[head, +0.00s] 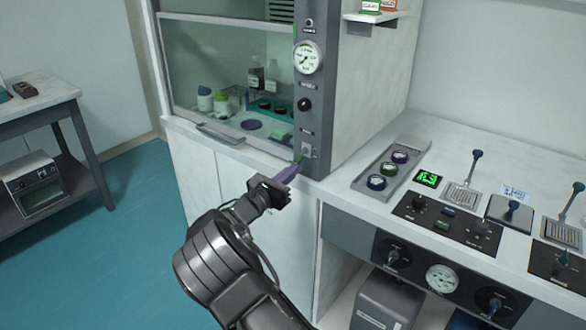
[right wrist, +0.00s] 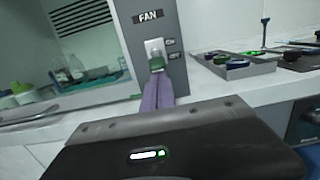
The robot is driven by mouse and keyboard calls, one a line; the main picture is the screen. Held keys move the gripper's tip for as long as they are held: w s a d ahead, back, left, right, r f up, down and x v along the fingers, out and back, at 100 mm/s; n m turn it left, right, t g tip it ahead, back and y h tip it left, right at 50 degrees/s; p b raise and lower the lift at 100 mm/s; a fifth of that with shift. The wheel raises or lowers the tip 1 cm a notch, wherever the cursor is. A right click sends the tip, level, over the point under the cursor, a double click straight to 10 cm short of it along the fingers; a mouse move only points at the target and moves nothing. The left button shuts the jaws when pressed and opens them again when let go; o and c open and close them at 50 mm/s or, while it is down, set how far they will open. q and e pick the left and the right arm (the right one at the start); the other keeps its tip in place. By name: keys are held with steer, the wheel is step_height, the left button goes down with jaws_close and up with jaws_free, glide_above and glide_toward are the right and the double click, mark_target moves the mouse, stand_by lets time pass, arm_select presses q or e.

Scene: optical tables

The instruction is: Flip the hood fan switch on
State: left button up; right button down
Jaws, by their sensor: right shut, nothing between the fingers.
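The hood fan switch (head: 307,150) is low on the grey post at the front right of the fume hood. In the right wrist view its pale plate (right wrist: 155,47) sits under a "FAN" label, with small ON and OFF marks to its right. A green piece (right wrist: 157,64), apparently the lever's end, is at the plate's lower part, nearer the OFF mark. My right gripper (head: 296,167) is shut and empty. Its purple fingers (right wrist: 158,88) reach up to just below the green piece; I cannot tell whether they touch it. My left gripper is out of view.
On the same post are a round gauge (head: 308,57) and a black knob (head: 304,104). The hood's glass sash (head: 220,60) is left of the post, with bottles behind it. A grey tray (head: 390,165) with round pieces and control panels are on the counter at right.

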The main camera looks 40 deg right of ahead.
steer(key=r+y+p, duration=0.1)
steer(key=p, duration=0.2)
steer(key=r+g+y+p, duration=0.1)
steer(key=y+p, duration=0.1)
steer(key=p, duration=0.2)
steer(key=a+r+y+p, duration=0.1)
steer(key=y+p, duration=0.1)
steer(key=p, duration=0.2)
steer(key=shift+s+r+g, duration=0.2)
steer(key=shift+r+g, duration=0.1)
steer(key=shift+r, duration=0.1)
steer(key=shift+a+p, duration=0.1)
steer(key=shift+p, duration=0.2)
steer(key=shift+f+b, duration=0.25)
steer(key=shift+b, duration=0.05)
steer(key=shift+r, duration=0.1)
steer(key=shift+r+p, duration=0.65)
steer(key=shift+r, duration=0.05)
steer(key=b, duration=0.3)
glide_toward(296, 161)
steer(key=a+r, duration=0.1)
steer(key=r, duration=0.2)
steer(key=shift+s+a, duration=0.2)
steer(key=shift+a, duration=0.2)
